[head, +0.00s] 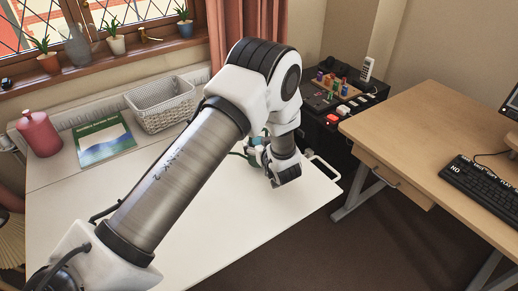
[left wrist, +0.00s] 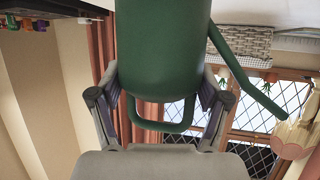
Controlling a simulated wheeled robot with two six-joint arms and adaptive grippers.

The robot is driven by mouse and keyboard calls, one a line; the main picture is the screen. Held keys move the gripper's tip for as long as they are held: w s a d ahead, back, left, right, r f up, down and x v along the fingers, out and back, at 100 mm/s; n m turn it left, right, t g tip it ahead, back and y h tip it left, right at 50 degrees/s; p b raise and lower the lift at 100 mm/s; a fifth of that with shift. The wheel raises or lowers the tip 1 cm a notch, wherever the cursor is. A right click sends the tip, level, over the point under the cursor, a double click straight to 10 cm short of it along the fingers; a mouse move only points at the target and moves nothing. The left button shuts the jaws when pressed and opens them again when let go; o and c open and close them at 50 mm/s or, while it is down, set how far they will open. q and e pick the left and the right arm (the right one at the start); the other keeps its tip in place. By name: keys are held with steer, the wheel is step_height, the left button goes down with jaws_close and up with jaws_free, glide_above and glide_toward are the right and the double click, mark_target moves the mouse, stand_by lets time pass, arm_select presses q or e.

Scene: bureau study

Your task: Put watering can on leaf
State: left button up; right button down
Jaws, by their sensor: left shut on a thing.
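The green watering can (left wrist: 165,50) fills the upper middle of the left wrist view, with a handle loop below it and a long spout to the right. My left gripper (left wrist: 160,105) is shut on its body, one finger on each side. In the head view the left gripper (head: 266,160) is over the right part of the white leaf (head: 235,225). My own arm hides most of the can there, so I cannot tell whether its base touches the leaf. My right gripper is not in view.
A black cabinet (head: 340,130) with small items and a wooden desk (head: 430,145) are on the right. The front of the leaf is clear.

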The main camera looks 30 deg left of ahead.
arm_select(q)
steer(key=shift+f, duration=1.05)
steer(key=shift+f, duration=0.1)
steer(key=o, duration=1.5)
steer(key=shift+s+d+r, duration=0.15)
steer(key=shift+d+r, duration=0.1)
steer(key=shift+d, duration=0.05)
steer(key=v, duration=1.1)
steer(key=shift+s, duration=0.15)
steer(key=shift+d, duration=0.1)
